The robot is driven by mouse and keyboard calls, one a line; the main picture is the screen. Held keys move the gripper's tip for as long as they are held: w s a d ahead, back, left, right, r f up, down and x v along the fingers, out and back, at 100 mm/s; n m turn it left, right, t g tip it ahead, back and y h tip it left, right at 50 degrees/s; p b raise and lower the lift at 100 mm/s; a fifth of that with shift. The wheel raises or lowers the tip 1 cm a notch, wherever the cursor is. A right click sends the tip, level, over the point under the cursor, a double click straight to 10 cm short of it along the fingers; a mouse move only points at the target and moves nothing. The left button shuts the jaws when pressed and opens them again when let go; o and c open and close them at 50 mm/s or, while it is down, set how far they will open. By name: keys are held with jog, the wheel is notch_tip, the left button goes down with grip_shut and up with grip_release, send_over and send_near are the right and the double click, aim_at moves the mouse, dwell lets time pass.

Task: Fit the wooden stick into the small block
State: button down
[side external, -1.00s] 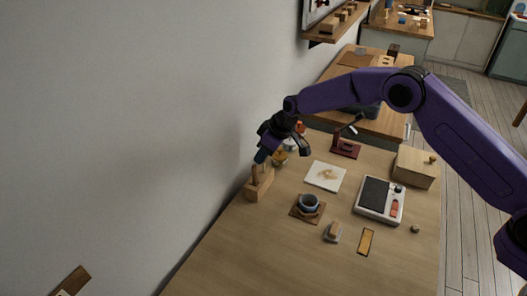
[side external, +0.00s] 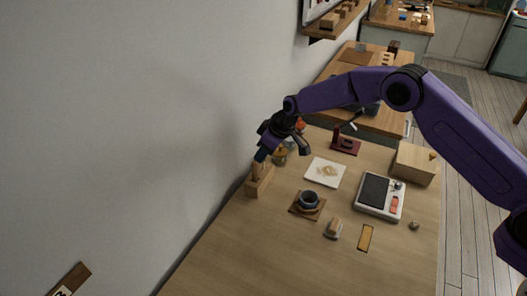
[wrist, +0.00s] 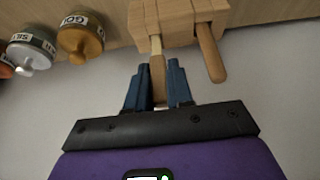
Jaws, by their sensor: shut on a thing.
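The small wooden block (side external: 259,184) stands on the table beside the wall. It shows at the top of the wrist view (wrist: 180,22). My gripper (wrist: 158,88) is shut on a wooden stick (wrist: 157,70), with a blue finger on each side. The stick's narrower, paler end (wrist: 156,44) points at the block and meets its edge in the picture. I cannot tell how deep it sits in a hole. A second, rounded stick (wrist: 210,55) stands in the block just to the right. In the side view my gripper (side external: 261,155) is right above the block.
Jars with a gold lid (wrist: 80,38) and a silver lid (wrist: 31,53) stand left of the block in the wrist view. A white tile (side external: 325,172), a dark cup (side external: 309,199) on a brown mat and a grey device (side external: 379,196) lie to the right.

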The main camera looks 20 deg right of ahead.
jog(key=shift+f, duration=0.15)
jog(key=c, duration=0.9)
grip_release()
jog(key=shift+v, duration=2.55)
jog(key=v, duration=1.7)
jog(key=shift+s, duration=0.1)
